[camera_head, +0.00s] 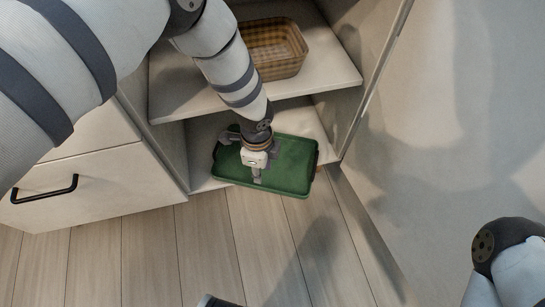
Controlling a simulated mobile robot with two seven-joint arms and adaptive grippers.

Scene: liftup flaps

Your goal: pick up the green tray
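The green tray (293,168) is a shallow rectangle with a raised rim and a dark handle at its right end. It sits at the lower opening of the cabinet, with its front part out past the shelf edge. My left gripper (245,160) is over the left half of the tray, pointing down, with its fingers spread apart. Whether a finger touches the tray is unclear, and the gripper hides part of the tray's inside.
A brown woven basket (275,48) stands on the upper shelf (325,75). A drawer front with a black handle (45,190) is on the left. A pale upright panel (375,70) borders the opening on the right. The wooden floor (150,255) in front is mostly clear.

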